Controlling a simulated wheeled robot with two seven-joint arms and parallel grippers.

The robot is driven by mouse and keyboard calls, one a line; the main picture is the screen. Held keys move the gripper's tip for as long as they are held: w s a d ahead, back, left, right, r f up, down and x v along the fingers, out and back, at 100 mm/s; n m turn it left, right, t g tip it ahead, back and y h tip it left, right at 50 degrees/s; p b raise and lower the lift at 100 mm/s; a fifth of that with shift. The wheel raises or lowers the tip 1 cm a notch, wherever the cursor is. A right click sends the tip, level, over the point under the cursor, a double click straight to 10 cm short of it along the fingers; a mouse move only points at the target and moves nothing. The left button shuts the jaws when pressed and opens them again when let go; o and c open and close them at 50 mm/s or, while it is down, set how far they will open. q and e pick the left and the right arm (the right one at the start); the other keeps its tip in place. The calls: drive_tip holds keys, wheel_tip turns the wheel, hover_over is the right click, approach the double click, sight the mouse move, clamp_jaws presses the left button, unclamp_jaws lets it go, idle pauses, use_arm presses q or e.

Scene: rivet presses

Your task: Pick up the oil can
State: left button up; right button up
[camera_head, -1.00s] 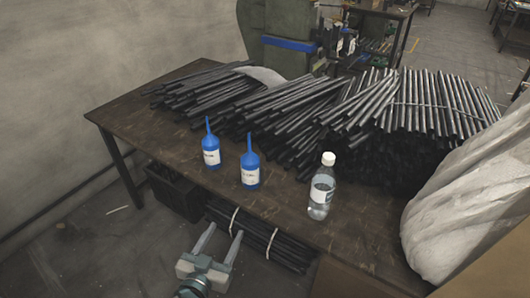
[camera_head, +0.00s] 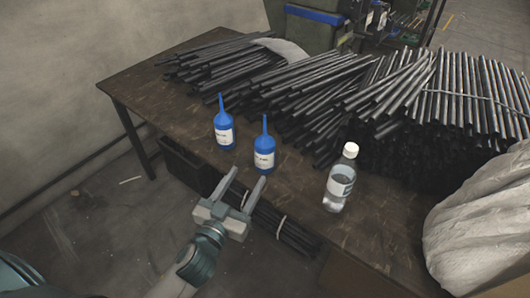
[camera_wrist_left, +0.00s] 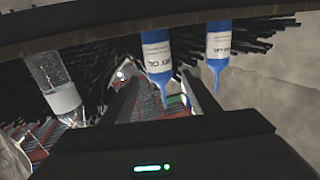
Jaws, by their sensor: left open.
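Two blue oil cans with white labels and thin pointed spouts stand upright on the table. The left can (camera_head: 224,132) is slightly farther back than the right can (camera_head: 264,150). My left gripper (camera_head: 249,177) is open and empty in front of the table's near edge, just short of the right can and not touching it. In the left wrist view the cans appear upside down: the right can (camera_wrist_left: 157,55) shows between the fingers' directions, and the left can (camera_wrist_left: 219,50) is to the right of it. My right gripper is not in view.
A clear bottle (camera_head: 341,178) with a white cap stands right of the cans. Piles of dark rods (camera_head: 330,90) fill the back of the wooden table (camera_head: 150,85). A white plastic-wrapped bundle (camera_head: 480,225) is at right. A dark crate (camera_head: 185,165) sits below the table.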

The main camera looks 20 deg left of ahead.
sight(260, 157)
use_arm(q)
drive_tip(key=w, duration=0.3)
drive_tip(key=w+p, duration=0.1)
drive_tip(key=w, duration=0.3)
drive_tip(key=w+d, duration=0.1)
drive_tip(key=w, duration=0.2)
drive_tip(key=shift+w, duration=0.75)
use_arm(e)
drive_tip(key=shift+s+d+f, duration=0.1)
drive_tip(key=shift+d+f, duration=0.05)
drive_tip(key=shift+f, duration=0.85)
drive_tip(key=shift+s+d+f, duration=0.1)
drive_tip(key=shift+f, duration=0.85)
use_arm(q)
drive_tip(key=shift+w+d+p, duration=0.1)
drive_tip(key=shift+w+p, duration=0.2)
drive_tip(key=shift+w, duration=0.15)
drive_tip(key=w, duration=0.4)
drive_tip(key=shift+d+f, duration=0.2)
drive_tip(key=shift+d, duration=0.1)
drive_tip(key=shift+w, duration=0.1)
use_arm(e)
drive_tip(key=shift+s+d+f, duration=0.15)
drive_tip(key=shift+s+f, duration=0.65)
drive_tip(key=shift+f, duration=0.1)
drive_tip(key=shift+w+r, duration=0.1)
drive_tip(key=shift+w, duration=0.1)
use_arm(q)
drive_tip(key=c, duration=1)
